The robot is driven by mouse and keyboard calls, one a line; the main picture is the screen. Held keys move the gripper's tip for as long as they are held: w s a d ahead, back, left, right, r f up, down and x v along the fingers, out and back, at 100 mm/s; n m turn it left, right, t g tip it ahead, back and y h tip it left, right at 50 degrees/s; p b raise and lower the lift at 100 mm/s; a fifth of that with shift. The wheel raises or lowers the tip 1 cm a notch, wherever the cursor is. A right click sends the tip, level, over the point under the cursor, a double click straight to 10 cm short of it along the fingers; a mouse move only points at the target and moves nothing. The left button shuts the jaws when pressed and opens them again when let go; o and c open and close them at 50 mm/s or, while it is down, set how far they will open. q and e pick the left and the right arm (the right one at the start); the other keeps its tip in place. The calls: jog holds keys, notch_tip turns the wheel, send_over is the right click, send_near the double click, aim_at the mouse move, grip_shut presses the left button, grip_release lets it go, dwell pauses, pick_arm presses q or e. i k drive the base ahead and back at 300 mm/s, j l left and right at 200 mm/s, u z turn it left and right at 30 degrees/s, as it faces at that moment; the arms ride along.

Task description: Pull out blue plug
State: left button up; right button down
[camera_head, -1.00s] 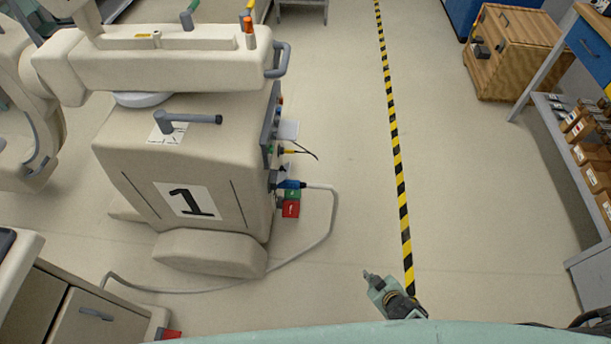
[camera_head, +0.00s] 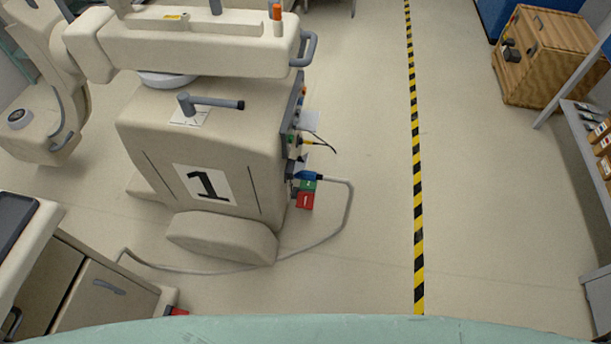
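The blue plug (camera_head: 308,176) sits in the right side of the beige machine (camera_head: 205,160) marked with a number 1. A grey cable (camera_head: 349,205) runs from the plug, loops down to the floor and passes in front of the machine toward the lower left. Green and red blocks (camera_head: 305,199) are just below the plug. Neither of my grippers is in view. Only a pale green part of my own body shows along the bottom edge.
A yellow and black striped line (camera_head: 416,170) runs along the floor. A wooden crate (camera_head: 548,60) and a grey shelf (camera_head: 585,150) stand at right. A beige cabinet (camera_head: 70,290) is at lower left. Floor between machine and line is clear.

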aim_at(304, 174)
jog(key=z, duration=1.1)
jog(key=i, duration=4.25)
jog(key=l+u, duration=0.15)
jog(key=u, duration=3.75)
jog(key=i, duration=0.35)
